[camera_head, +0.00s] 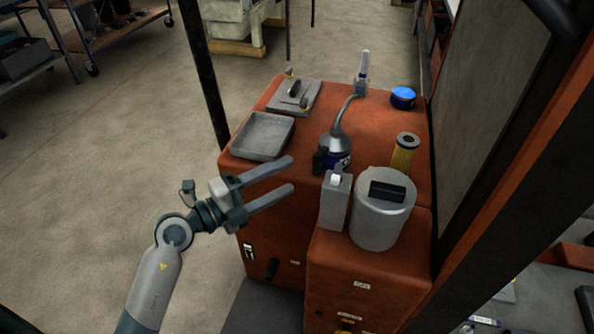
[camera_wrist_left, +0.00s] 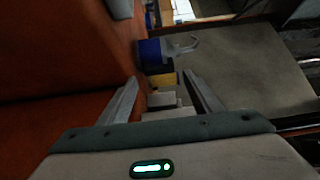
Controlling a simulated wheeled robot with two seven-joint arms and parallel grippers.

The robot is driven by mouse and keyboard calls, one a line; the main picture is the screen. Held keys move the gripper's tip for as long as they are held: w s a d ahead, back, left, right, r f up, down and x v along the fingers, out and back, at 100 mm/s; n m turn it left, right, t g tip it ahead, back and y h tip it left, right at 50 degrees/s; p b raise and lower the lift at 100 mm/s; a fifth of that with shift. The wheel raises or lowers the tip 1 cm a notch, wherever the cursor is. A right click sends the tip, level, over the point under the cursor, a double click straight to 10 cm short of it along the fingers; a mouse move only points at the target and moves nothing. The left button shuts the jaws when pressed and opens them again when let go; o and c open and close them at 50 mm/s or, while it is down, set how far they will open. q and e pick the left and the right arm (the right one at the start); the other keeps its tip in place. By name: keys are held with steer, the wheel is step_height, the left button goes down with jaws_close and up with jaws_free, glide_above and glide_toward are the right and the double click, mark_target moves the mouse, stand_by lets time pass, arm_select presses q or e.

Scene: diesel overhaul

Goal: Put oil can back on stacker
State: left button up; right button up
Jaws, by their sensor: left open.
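The oil can (camera_head: 337,148) has a blue body, a grey cone top and a long thin curved spout. It stands upright on the orange-red cabinet (camera_head: 385,120), behind a grey box-shaped part. In the left wrist view the can (camera_wrist_left: 148,56) appears sideways, beyond the fingertips. My left gripper (camera_head: 291,174) is open and empty, to the left of the can and apart from it. Its two fingers also show in the left wrist view (camera_wrist_left: 162,92). My right gripper is not in view. I cannot tell which thing is the stacker.
On the cabinet are a grey tray (camera_head: 263,136), a grey plate with a handle (camera_head: 294,97), a blue round tin (camera_head: 403,97) and a yellow filter (camera_head: 404,155). A grey cylinder (camera_head: 378,218) stands in front. A dark post (camera_head: 205,75) rises at left; a panel is close on the right.

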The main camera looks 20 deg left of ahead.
arm_select(q)
steer(key=v, duration=0.4)
steer(key=shift+s+a, duration=0.15)
steer(key=shift+s, duration=0.05)
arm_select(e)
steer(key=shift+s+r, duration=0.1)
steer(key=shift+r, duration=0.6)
